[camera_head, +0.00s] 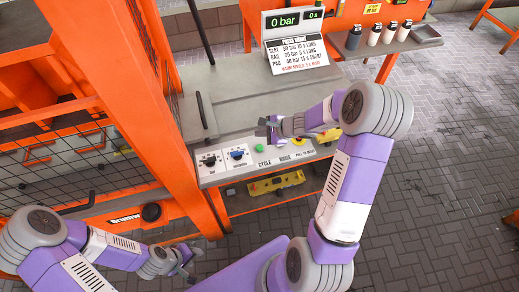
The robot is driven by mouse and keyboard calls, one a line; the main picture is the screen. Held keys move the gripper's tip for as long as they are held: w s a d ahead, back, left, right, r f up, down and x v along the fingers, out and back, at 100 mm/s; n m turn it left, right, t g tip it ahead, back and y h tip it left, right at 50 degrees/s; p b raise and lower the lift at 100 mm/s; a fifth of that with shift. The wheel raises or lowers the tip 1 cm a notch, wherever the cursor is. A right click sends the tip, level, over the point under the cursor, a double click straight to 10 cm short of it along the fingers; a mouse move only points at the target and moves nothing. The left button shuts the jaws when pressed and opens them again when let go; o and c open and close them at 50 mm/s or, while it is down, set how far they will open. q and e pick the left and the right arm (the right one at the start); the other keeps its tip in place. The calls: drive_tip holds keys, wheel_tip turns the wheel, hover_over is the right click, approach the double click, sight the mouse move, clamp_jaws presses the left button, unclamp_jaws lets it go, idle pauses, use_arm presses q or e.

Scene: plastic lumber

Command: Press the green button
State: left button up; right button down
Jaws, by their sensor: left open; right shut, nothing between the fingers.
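The green button (259,148) sits on the light front panel (243,165) of the grey bench, above lettering that reads CYCLE. My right gripper (262,129) is shut and empty. In the picture it is just above the green button; I cannot tell the gap between them, but the button's top is uncovered. My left gripper (194,267) is low in front of the bench, well away from the panel, open and empty.
A black knob (209,160) and a blue knob (237,154) are left of the button. A yellow-and-red button (299,142) is to its right, under my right arm. A display (294,20) reads 0 bar. An orange post and mesh cage stand at left.

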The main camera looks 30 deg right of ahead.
drive_tip(key=b, duration=0.3)
hover_over(261, 148)
wheel_tip(261, 148, down, 4)
drive_tip(key=shift+s+f, duration=0.15)
drive_tip(key=shift+f, duration=0.05)
drive_tip(key=shift+f+b, duration=0.65)
drive_tip(key=shift+b, duration=0.15)
idle(1.0)
drive_tip(key=shift+f+b, duration=0.45)
drive_tip(key=shift+b, duration=0.15)
